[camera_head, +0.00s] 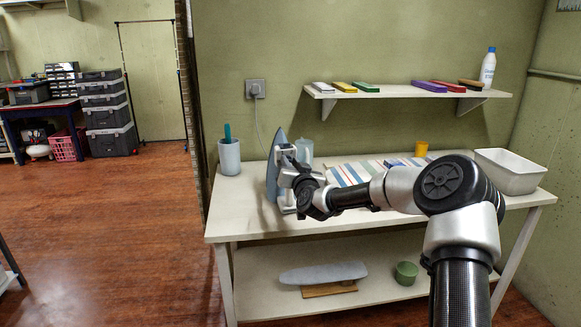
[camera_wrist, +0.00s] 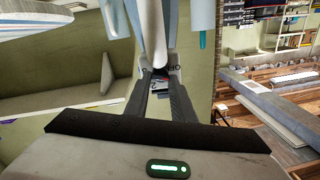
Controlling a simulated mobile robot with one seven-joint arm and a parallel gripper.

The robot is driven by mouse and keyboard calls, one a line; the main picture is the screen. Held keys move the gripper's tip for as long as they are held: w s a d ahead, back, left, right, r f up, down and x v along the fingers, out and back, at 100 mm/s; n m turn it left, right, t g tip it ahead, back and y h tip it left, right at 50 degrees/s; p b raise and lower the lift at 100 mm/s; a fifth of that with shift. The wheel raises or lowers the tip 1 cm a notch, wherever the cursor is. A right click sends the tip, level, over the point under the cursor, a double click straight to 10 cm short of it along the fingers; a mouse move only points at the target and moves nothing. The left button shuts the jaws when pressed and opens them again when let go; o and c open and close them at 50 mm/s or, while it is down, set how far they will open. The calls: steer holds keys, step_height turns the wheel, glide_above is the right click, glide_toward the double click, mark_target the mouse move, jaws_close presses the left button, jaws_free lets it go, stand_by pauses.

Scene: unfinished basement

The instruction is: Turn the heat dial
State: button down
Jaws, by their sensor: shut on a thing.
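A blue-grey iron (camera_head: 275,176) stands upright on its heel at the left part of the white table. My gripper (camera_head: 293,172) reaches it from the right, at the side of its body. In the wrist view the iron's pale body (camera_wrist: 154,28) comes down between my fingers.
The white table (camera_head: 238,219) also holds a grey cup (camera_head: 229,157), a striped cloth (camera_head: 346,174), a yellow cup (camera_head: 421,149) and a white bin (camera_head: 510,172). A cord runs up to a wall outlet (camera_head: 255,89). A shelf (camera_head: 410,94) with folded cloths hangs above.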

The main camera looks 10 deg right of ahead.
steer(key=c, duration=1.5)
jaws_free()
steer(key=shift+s, duration=0.1)
steer(key=s, duration=0.5)
steer(key=s+d+p, duration=0.1)
steer(key=s, duration=1.1)
steer(key=shift+s+d+p, duration=0.1)
steer(key=shift+d+p, duration=0.15)
steer(key=shift+p, duration=0.15)
